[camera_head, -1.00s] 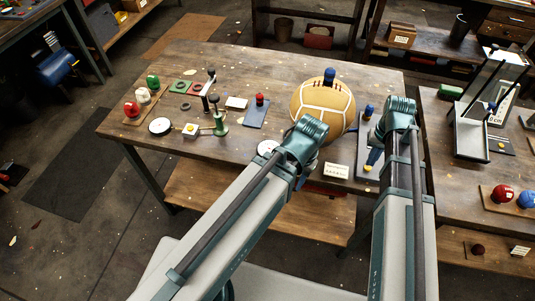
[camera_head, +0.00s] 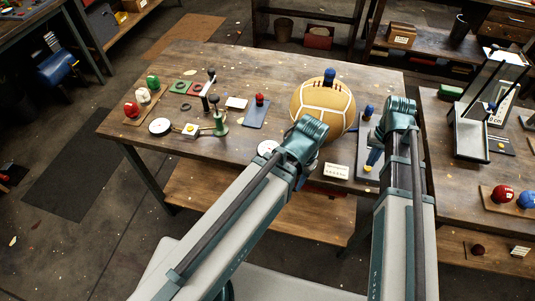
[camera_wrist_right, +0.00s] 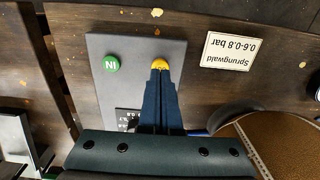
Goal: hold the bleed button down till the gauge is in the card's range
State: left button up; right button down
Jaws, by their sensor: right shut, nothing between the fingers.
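In the right wrist view a grey panel (camera_wrist_right: 90,45) carries a yellow button (camera_wrist_right: 160,63) and a green button (camera_wrist_right: 111,63) marked IN, upside down. My right gripper (camera_wrist_right: 160,74) is shut and empty, its tips right at the yellow button; I cannot tell whether they press it. A dark display (camera_wrist_right: 127,115) on the panel is mostly hidden by the gripper, and its reading is unclear. The card (camera_wrist_right: 232,50) reads "Sprungwald 0.6-0.8 bar"; in the head view the card (camera_head: 336,171) lies left of the panel.
A tan ball (camera_head: 322,103) stands on the table just behind my left wrist. A white round dial (camera_head: 267,147) is partly hidden by that arm. Another dial (camera_head: 160,126), a stand (camera_head: 220,124) and small balls (camera_head: 132,109) are at the left. The table's middle front is partly clear.

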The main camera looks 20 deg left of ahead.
jog(key=shift+f, duration=0.25)
dwell(0.4)
jog(key=shift+f+b, duration=0.85)
jog(key=shift+b, duration=0.25)
jog(key=shift+r, duration=0.1)
dwell(4.0)
notch_tip(320, 180, up, 6)
jog(key=p, duration=0.6)
jog(key=shift+r, duration=0.1)
dwell(0.8)
